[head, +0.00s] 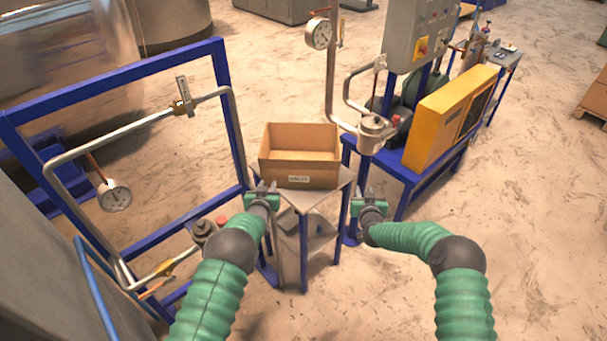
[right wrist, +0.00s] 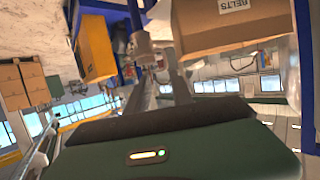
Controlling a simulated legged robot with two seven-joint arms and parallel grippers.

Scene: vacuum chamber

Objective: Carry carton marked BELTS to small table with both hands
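The open-topped brown carton (head: 300,178) stands upright on a small grey-topped table (head: 345,178) with blue legs. Its front label is too small to read in the head view; in the right wrist view the carton (right wrist: 240,32) shows the word BELTS. My left gripper (head: 264,188) is at the carton's near left corner; whether it touches, and its finger gap, are unclear. My right gripper (head: 363,191) is right of the carton, beside the table edge and apart from the carton. In the right wrist view its two fingers (right wrist: 160,85) are apart with nothing between them.
A blue pipe frame with a gauge (head: 114,195) stands at the left. A pipe with a metal pot (head: 373,132) and a yellow-cased unit (head: 445,115) on a blue frame stand close at the right. The floor (head: 530,220) at the right front is clear.

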